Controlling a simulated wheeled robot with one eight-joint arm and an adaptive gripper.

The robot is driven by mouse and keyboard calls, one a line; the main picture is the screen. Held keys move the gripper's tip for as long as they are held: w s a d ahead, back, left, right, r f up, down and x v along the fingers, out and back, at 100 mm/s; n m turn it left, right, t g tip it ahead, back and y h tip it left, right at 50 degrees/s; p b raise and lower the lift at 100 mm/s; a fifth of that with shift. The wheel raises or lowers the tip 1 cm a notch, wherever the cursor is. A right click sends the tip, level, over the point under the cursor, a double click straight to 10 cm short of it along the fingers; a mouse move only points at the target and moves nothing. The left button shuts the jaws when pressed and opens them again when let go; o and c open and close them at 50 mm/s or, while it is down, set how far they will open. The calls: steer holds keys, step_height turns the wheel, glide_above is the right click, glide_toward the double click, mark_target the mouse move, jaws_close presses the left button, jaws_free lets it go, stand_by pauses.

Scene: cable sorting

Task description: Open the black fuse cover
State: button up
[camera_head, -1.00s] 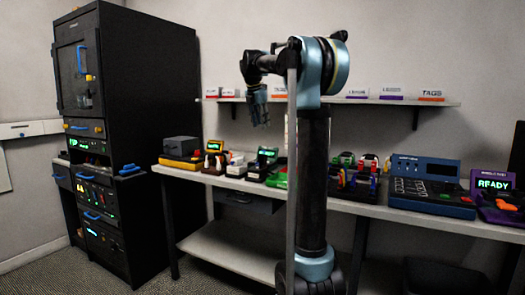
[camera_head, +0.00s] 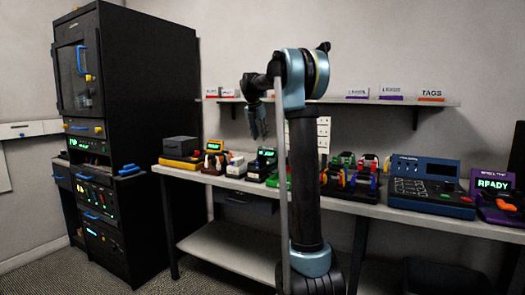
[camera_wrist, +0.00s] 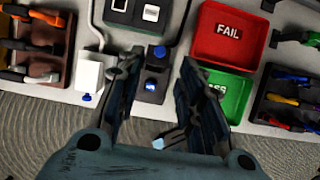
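My gripper (camera_head: 258,128) hangs above the workbench, below the wall shelf. A dark, box-shaped lid (camera_head: 180,144) sits on a yellow-based unit (camera_head: 180,162) at the bench's left end and looks closed. It may be the black fuse cover, but I see no label to confirm it. It is left of my gripper and well apart from it. I cannot make out a fuse cover in the wrist view.
A tall black cabinet (camera_head: 150,80) with blue handles stands left of the bench. Under my gripper are a red FAIL tray (camera_wrist: 232,32), a partly hidden green tray (camera_wrist: 232,92), a white block (camera_wrist: 89,75) and tool racks. A blue console (camera_head: 430,184) stands farther right.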

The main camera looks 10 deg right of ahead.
glide_above(263, 158)
steer(key=s, duration=0.1)
step_height(263, 158, down, 7)
steer(key=shift+a+f, duration=0.1)
steer(key=shift+f, duration=0.05)
steer(key=shift+c, duration=0.3)
jaws_close()
